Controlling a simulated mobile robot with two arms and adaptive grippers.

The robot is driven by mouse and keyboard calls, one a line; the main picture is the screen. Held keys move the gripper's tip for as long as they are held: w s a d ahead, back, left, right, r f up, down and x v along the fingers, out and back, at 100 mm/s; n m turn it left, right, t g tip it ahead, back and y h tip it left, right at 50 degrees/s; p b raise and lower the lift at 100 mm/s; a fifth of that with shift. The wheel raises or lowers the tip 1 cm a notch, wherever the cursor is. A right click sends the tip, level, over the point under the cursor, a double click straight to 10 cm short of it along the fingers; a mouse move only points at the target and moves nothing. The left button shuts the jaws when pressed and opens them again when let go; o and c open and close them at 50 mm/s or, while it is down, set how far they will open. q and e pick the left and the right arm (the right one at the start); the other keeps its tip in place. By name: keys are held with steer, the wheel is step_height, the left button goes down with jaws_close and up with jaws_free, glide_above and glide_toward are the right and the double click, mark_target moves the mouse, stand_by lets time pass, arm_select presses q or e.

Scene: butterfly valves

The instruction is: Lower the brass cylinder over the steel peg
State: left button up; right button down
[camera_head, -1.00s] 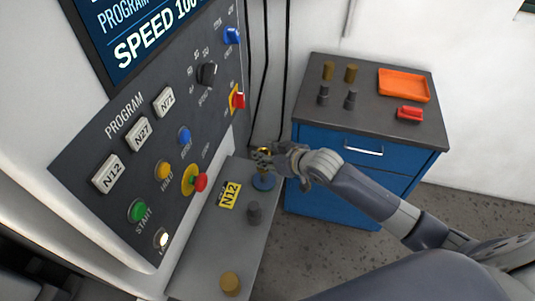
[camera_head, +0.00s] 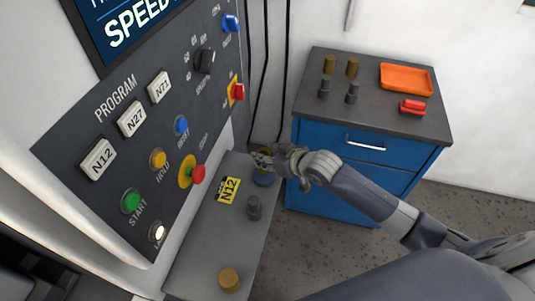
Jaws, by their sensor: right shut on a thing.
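My right gripper (camera_head: 264,160) reaches in from the right and is shut on a brass cylinder, which its fingers almost wholly hide. The steel peg cannot be made out there; gripper and cylinder cover the middle of the base. I cannot tell how far the cylinder is over a peg. Another brass cylinder (camera_head: 229,279) stands on the near end of the shelf. My left gripper is not in view.
A dark grey stepped piece (camera_head: 254,207) and a yellow N12 label (camera_head: 228,191) are on the shelf (camera_head: 205,250). The control panel (camera_head: 110,195) rises close on the left. A blue cabinet (camera_head: 340,170) behind holds brass and dark pieces, an orange tray (camera_head: 406,79) and a red item (camera_head: 412,107).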

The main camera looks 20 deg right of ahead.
mark_target(268, 172)
steer(key=shift+w+f+b, duration=0.1)
steer(key=shift+f+b, duration=0.6)
steer(key=shift+f, duration=0.75)
stand_by(0.6)
steer(key=c, duration=1)
jaws_free()
steer(key=shift+o, duration=0.4)
steer(key=shift+s+f, duration=0.2)
steer(key=shift+f, duration=0.05)
steer(key=v, duration=1.2)
steer(key=shift+r, duration=0.2)
steer(key=shift+w+f, duration=0.1)
